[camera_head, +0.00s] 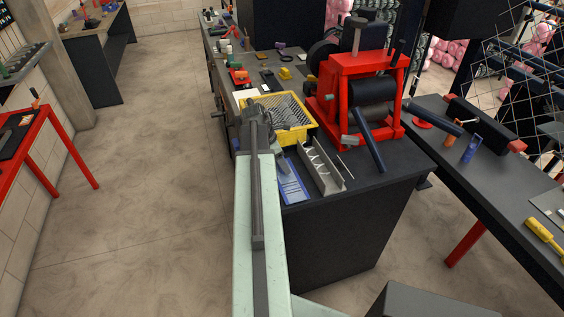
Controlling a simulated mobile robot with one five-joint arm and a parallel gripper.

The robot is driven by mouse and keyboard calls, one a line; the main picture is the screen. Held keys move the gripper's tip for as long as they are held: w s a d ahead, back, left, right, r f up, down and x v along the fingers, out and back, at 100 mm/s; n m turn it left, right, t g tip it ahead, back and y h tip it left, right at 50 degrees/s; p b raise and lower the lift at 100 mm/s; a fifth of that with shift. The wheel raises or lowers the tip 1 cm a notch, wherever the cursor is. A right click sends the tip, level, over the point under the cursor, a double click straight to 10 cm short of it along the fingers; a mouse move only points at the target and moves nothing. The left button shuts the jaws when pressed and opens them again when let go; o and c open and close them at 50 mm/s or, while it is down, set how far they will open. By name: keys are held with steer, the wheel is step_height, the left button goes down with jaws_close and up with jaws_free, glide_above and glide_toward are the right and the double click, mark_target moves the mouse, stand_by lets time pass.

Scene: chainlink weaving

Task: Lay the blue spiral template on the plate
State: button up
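A flat blue piece with pale marks, which looks like the blue spiral template (293,185), lies on the dark workbench near its front left corner, just right of my arm. My gripper (256,112) is at the far end of my pale green arm, above the bench's left side. It is beyond the blue piece and beside the yellow crate. Its fingers are small and dark here, so I cannot tell whether they are open or shut. I cannot tell for sure which thing is the plate; a grey flat piece (549,204) lies on the right-hand table.
A yellow crate (306,133) of grey parts and a metal channel (322,172) are near the blue piece. A red roller machine (352,80) with a long dark handle stands behind. Floor (145,170) on the left is clear. A red-legged table (483,190) stands right.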

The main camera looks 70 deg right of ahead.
steer(key=shift+f+b, duration=0.35)
steer(key=shift+f, duration=0.05)
steer(key=o, duration=1.7)
steer(key=shift+c, duration=0.2)
steer(key=shift+r, duration=0.1)
steer(key=p+v, duration=0.7)
steer(key=shift+w+a+r, duration=0.1)
steer(key=shift+w+r, duration=0.05)
steer(key=shift+r, duration=0.25)
